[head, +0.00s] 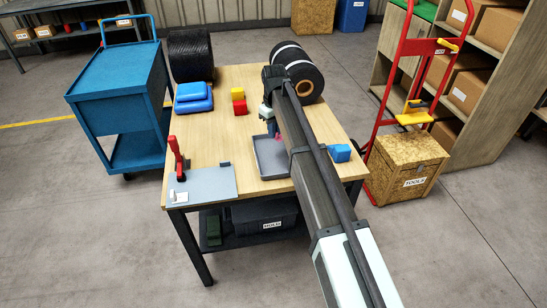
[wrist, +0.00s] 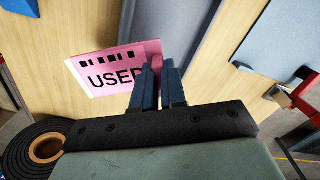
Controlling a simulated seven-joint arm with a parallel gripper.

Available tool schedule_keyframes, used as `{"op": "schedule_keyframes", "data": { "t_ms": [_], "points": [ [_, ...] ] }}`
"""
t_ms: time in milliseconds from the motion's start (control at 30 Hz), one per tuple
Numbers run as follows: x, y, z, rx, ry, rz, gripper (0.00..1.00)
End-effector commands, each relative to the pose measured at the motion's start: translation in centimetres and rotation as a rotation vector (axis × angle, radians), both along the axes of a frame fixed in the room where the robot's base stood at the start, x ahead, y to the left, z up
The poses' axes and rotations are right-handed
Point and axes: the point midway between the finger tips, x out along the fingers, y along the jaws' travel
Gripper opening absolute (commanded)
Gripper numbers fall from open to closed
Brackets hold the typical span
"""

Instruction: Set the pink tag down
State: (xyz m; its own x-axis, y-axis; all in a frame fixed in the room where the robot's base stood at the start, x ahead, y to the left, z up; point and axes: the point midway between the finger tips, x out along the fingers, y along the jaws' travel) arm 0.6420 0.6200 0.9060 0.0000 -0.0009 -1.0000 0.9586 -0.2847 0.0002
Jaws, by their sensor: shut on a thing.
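The pink tag (wrist: 112,68) is a flat card with black marks and the word "USED", its end partly hidden behind my fingers. My gripper (wrist: 158,70) is shut on the tag's edge in the wrist view. In the head view my gripper (head: 272,132) hangs at the back of a grey tray (head: 262,174), and only a small bit of pink shows beside it. My arm covers part of the tray. I cannot tell how high the tag is above the table.
A grey plate (head: 208,187) with a red clamp (head: 176,158) lies at the table's front left. A blue block (head: 340,153) is right of my arm. Bare wood lies left of the tray.

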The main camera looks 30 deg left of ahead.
Motion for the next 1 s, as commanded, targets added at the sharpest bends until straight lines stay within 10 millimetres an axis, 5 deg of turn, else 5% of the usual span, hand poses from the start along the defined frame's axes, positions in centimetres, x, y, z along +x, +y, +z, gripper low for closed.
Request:
{"op": "schedule_keyframes", "data": {
  "t_ms": [600, 1000],
  "points": [
    [0.24, 0.31, 0.05, 0.001, 0.0, 0.854, 0.0],
    [0.23, 0.31, -0.42, 0.001, 0.001, 1.074, 0.0]
  ]
}}
